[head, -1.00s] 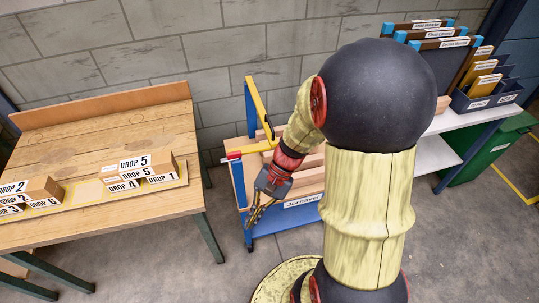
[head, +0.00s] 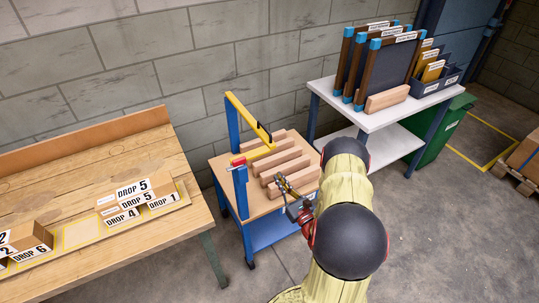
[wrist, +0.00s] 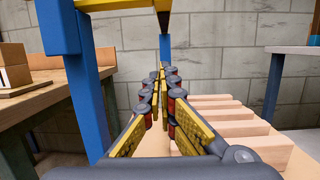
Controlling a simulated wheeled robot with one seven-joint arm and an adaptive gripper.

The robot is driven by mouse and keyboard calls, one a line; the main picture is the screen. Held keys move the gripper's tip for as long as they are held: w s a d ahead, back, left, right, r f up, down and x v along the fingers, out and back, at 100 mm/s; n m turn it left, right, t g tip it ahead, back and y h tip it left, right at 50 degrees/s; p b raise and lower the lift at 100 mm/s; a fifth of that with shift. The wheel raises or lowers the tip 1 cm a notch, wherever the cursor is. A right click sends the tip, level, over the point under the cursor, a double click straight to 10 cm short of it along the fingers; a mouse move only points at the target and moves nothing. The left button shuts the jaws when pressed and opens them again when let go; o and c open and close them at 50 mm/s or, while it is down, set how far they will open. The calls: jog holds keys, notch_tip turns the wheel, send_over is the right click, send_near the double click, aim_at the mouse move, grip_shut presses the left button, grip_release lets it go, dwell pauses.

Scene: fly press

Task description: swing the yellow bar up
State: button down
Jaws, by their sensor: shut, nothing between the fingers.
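A blue-framed cart (head: 222,178) carries yellow parts at its left side. One long yellow bar (head: 247,115) runs from the top of the far blue post toward me, with a dark piece at its near end. A second, lower yellow bar (head: 255,154) reaches rightward from near a red piece on the front post. In the wrist view a yellow bar (wrist: 112,4) crosses the top edge, above my gripper. My gripper (head: 280,180) is shut and empty, beside the wooden blocks and to the right of the yellow bars. In the wrist view its fingertips (wrist: 160,74) point toward the far blue post.
Several wooden blocks (head: 284,160) lie on the cart top, close to my gripper. A wooden table (head: 150,160) with labelled boxes is at the left. A white shelf table (head: 385,113) with frames stands at the right, before a green bin (head: 440,130).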

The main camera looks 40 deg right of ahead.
jog(key=w+d+r+b, duration=0.3)
jog(key=w+r, duration=0.4)
jog(key=w, duration=0.2)
jog(key=shift+r, duration=0.3)
jog(key=shift+r, duration=0.1)
dwell(0.4)
